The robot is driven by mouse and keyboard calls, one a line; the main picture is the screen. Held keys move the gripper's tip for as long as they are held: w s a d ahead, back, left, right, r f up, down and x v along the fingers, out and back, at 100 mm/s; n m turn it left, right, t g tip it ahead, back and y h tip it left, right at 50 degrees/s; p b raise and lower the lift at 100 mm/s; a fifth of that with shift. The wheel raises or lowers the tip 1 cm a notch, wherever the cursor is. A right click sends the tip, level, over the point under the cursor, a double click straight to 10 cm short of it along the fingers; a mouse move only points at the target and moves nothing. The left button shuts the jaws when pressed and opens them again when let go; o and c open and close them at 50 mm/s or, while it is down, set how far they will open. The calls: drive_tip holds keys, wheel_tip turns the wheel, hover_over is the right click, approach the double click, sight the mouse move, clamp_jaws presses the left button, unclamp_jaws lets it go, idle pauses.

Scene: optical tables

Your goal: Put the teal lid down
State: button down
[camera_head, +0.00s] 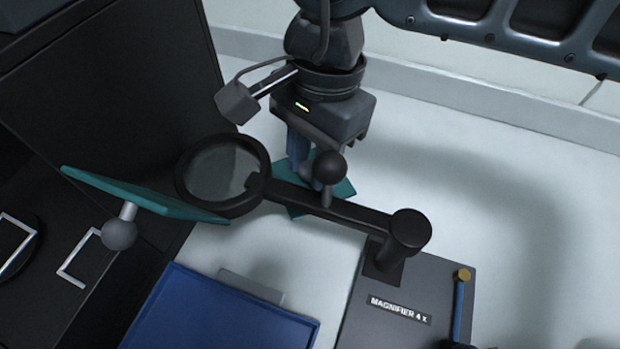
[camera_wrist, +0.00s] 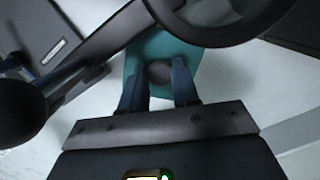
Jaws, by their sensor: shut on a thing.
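The teal lid (camera_head: 341,184) is under my gripper (camera_head: 306,178), partly hidden behind the magnifier's arm in the head view. In the wrist view the lid (camera_wrist: 182,50) lies beyond my fingers, with a round grey knob (camera_wrist: 159,73) between the fingertips (camera_wrist: 159,80). My gripper is shut on that knob and points down. The lid is over the pale surface behind the magnifier. I cannot tell whether the lid touches the surface or hangs above it.
A black magnifier (camera_head: 407,232) on a grey base (camera_head: 410,285) reaches its lens ring (camera_head: 222,175) close in front of my gripper. A tilted teal panel (camera_head: 180,204) with a grey ball knob is at left. A blue tray (camera_head: 220,315) lies in front. Pale surface is clear at right.

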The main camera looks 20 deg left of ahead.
wheel_tip(320, 180, down, 6)
drive_tip(key=shift+d+r, duration=0.1)
drive_tip(key=shift+r, duration=0.1)
drive_tip(key=shift+a+f, duration=0.2)
drive_tip(key=shift+f, duration=0.2)
drive_tip(key=c, duration=0.8)
unclamp_jaws()
drive_tip(key=r, duration=0.4)
drive_tip(key=w+r, duration=0.1)
drive_tip(key=r, duration=0.7)
drive_tip(key=shift+w+d+r, duration=0.1)
drive_tip(key=shift+w+d, duration=0.25)
